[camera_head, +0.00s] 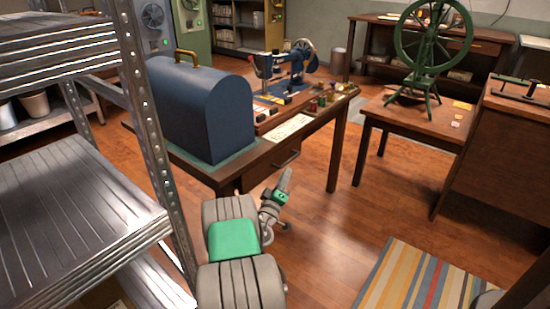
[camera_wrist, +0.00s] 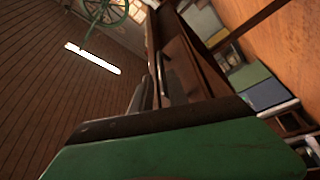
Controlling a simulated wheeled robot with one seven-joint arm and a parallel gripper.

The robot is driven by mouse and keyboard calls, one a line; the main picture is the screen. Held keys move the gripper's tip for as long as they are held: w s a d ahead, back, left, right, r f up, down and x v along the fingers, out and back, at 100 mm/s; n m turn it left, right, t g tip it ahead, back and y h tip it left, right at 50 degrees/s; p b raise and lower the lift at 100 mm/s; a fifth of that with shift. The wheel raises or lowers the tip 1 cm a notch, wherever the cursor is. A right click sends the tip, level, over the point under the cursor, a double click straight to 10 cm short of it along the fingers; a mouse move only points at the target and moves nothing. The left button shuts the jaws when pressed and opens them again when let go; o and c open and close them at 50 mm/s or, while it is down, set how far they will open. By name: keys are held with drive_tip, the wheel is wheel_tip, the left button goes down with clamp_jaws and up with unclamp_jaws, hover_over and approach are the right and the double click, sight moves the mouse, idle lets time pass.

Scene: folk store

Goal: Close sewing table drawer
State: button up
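The sewing table (camera_head: 336,125) is dark wood and stands in the middle of the head view. Its drawer (camera_head: 262,173) is in the front edge under the top, with a metal handle (camera_head: 287,160). I cannot tell how far the drawer stands out. My gripper (camera_head: 286,176) is just in front of the drawer and below the handle, pointing up in the picture. Its fingers look close together, with nothing between them. In the wrist view the fingers (camera_wrist: 144,94) are beside the dark wood front (camera_wrist: 192,72) and its handle (camera_wrist: 165,80); contact is unclear.
A blue domed cover (camera_head: 205,108) and a blue sewing machine (camera_head: 290,68) stand on the table. A metal shelf (camera_head: 70,205) is close on the left. A green spinning wheel (camera_head: 428,45) is at the right. The floor has a striped rug (camera_head: 415,278) and clear room before the table.

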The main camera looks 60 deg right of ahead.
sight(289, 161)
drive_tip(key=x, duration=0.8)
drive_tip(key=shift+w, duration=0.3)
drive_tip(key=shift+a, duration=0.1)
drive_tip(key=shift+c, duration=0.6)
clamp_jaws()
